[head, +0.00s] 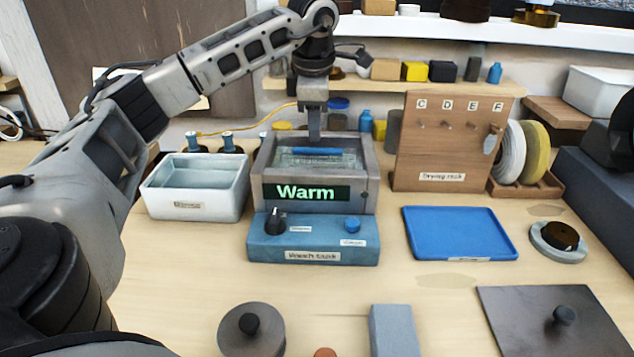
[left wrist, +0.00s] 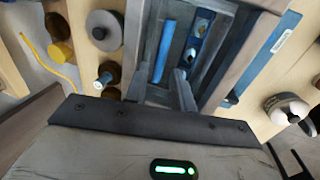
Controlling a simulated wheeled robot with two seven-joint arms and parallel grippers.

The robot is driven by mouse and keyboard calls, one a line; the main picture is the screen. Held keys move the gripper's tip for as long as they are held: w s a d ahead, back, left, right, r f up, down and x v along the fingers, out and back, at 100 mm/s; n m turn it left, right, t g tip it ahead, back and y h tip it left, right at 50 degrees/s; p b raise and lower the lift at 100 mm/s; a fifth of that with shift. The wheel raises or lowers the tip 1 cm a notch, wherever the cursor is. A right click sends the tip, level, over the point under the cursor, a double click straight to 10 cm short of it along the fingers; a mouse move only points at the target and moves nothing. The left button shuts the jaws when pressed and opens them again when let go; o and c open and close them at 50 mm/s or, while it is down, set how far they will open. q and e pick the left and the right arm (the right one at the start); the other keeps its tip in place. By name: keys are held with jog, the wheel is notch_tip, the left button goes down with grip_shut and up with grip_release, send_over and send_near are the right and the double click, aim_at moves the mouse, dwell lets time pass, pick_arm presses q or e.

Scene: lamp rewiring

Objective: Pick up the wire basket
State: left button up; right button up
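The wire basket (head: 318,162) sits inside the grey wash tank (head: 366,188), with its blue handle bar (head: 317,151) across the top. The tank's display reads "Warm". My left gripper (head: 314,138) points down over the tank, just behind or above the handle; the head view does not show the exact gap. In the left wrist view the fingers (left wrist: 161,88) stand apart with nothing between them. The blue handle (left wrist: 165,52) lies beyond the fingertips, roughly in line with the gap. Most of the basket is hidden by the tank walls. My right gripper is not in view.
A pale bin (head: 193,208) stands left of the tank. A wooden drying rack (head: 440,150) with pegs stands to the right, behind a blue tray (head: 460,233). A dark plate with a knob (head: 545,320) lies front right. Bottles and blocks line the back shelf.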

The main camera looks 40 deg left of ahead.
aim_at(315, 149)
pick_arm(q)
jog(key=f, duration=0.4)
jog(key=shift+w+a+f, duration=0.25)
jog(key=shift+w+f, duration=0.05)
jog(key=shift+f, duration=0.1)
grip_shut()
jog(key=shift+r, duration=0.2)
